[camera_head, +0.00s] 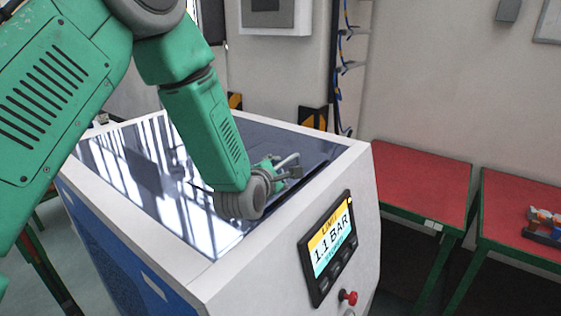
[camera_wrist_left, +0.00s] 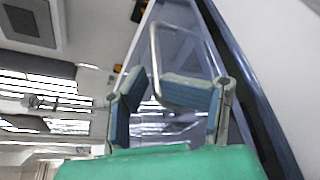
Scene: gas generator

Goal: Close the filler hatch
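The filler hatch (camera_head: 150,165) is a dark, glossy panel with bright window reflections, set in the white top of the generator. It looks nearly flat; I cannot tell if it is fully shut. My left gripper (camera_head: 286,166) is low over the right part of the panel, partly hidden behind my wrist. In the left wrist view its two fingers (camera_wrist_left: 172,102) stand wide apart. My right gripper is not in view.
The generator's white rim (camera_head: 340,160) surrounds the panel. Its front has a display (camera_head: 328,245) reading 1.1 BAR and a red knob (camera_head: 348,297). Red-topped tables (camera_head: 420,180) stand to the right. A wall with cables (camera_head: 342,70) rises behind.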

